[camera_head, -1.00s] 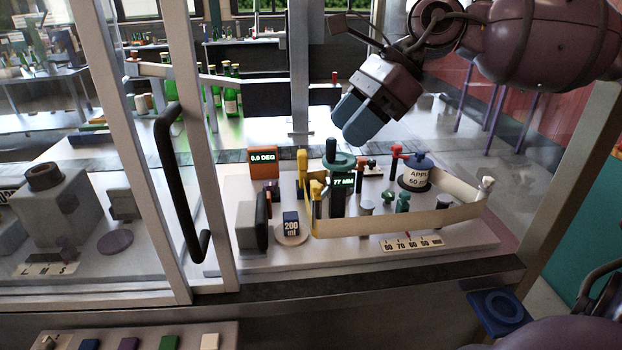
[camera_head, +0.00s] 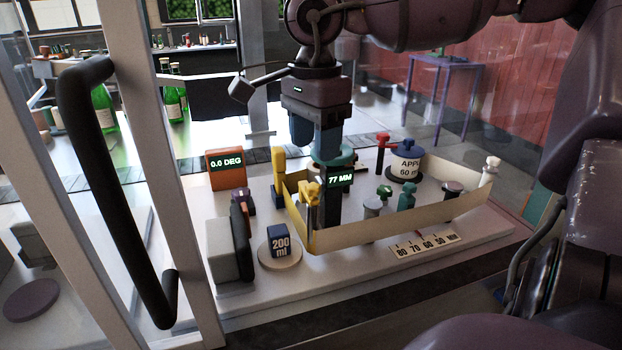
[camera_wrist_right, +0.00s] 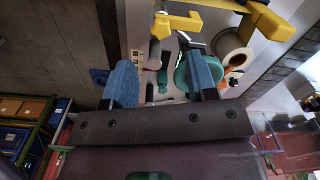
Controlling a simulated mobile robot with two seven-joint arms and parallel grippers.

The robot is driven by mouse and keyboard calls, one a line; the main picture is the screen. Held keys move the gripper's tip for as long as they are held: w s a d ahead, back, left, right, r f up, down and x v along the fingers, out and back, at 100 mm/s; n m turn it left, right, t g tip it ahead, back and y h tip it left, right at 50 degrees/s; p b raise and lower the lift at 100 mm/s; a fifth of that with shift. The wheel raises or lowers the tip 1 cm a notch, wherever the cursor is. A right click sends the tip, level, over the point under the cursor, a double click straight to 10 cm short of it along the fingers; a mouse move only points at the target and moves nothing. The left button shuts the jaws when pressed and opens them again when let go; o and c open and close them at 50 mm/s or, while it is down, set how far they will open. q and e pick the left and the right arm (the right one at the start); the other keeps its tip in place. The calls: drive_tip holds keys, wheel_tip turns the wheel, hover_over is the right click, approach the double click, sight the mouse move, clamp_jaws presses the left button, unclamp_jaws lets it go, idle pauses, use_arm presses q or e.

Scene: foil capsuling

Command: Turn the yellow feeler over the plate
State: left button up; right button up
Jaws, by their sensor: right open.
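The yellow feeler (camera_head: 310,190) stands on a grey post beside the front left corner of a cream band, its arm short and low. A taller yellow post (camera_head: 278,178) stands behind it. Yellow parts also show at the top of the right wrist view (camera_wrist_right: 182,22). A small round plate (camera_head: 280,256) carries a dark blue 200 ml block; I cannot tell whether this is the task's plate. My right gripper (camera_head: 316,148) points down, open, just behind the feeler and over a teal disc (camera_head: 345,157). My left gripper is out of view.
An orange display (camera_head: 226,169) reads 0.0 DEG and a green one (camera_head: 341,180) reads 77 MM. The cream band (camera_head: 400,225) fences several small posts and knobs. A white scale (camera_head: 425,245) lies in front. A black door handle (camera_head: 120,200) stands close on the left.

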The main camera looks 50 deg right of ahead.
sight(313, 186)
wheel_tip(313, 186, down, 7)
drive_tip(key=shift+w+b, duration=0.1)
drive_tip(key=shift+b, duration=0.25)
drive_tip(key=c, duration=0.9)
